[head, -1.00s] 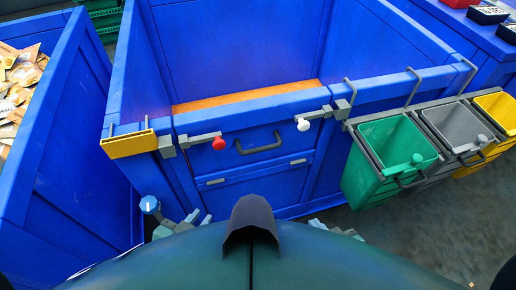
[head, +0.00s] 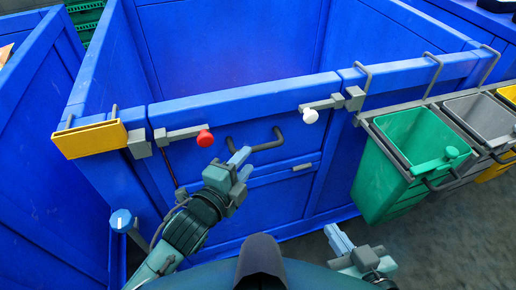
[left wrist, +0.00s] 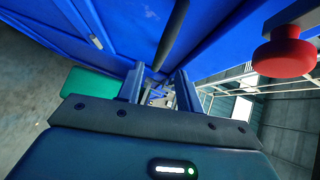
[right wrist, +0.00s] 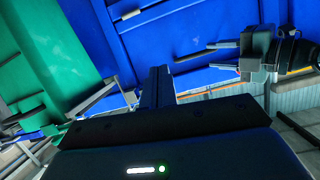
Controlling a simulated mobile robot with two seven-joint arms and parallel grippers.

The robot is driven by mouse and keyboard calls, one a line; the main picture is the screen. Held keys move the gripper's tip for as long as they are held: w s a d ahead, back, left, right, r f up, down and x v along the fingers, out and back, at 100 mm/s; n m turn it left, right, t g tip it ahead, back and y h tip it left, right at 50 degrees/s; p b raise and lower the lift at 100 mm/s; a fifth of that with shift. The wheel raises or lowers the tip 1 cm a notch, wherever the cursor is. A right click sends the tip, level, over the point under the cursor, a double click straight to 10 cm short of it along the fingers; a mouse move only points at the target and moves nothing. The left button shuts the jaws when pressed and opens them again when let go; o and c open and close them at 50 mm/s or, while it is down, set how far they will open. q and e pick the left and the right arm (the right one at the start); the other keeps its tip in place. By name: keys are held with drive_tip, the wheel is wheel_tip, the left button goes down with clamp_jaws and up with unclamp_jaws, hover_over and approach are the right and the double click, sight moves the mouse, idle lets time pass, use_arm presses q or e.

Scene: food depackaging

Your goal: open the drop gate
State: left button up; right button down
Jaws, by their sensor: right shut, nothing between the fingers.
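The drop gate (head: 230,103) is the blue front panel of a large blue bin, and it stands upright. A dark bar handle (head: 267,146) is on its front. A red-knobbed latch (head: 204,138) is left of the handle and a white-knobbed latch (head: 310,116) is right of it, both arms lying across the gate's upper edge. My left gripper (head: 243,163) is open at the handle's left end. In the left wrist view the dark handle bar (left wrist: 172,35) runs toward the gap between its fingers; contact is unclear. My right gripper (head: 337,238) is shut and empty, low and right of the gate.
A green bin (head: 392,175), a grey bin (head: 478,118) and a yellow bin hang on a rack at the right. A yellow bracket (head: 90,139) sits on the left corner. Another blue container (head: 40,150) stands at the left. Dark floor lies open at lower right.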

sight(255, 151)
use_arm(q)
drive_tip(key=x, duration=0.6)
drive_tip(key=shift+w+d+b, duration=0.15)
drive_tip(key=shift+w+b, duration=0.2)
drive_tip(key=shift+b, duration=0.05)
clamp_jaws()
drive_tip(key=shift+f, duration=0.1)
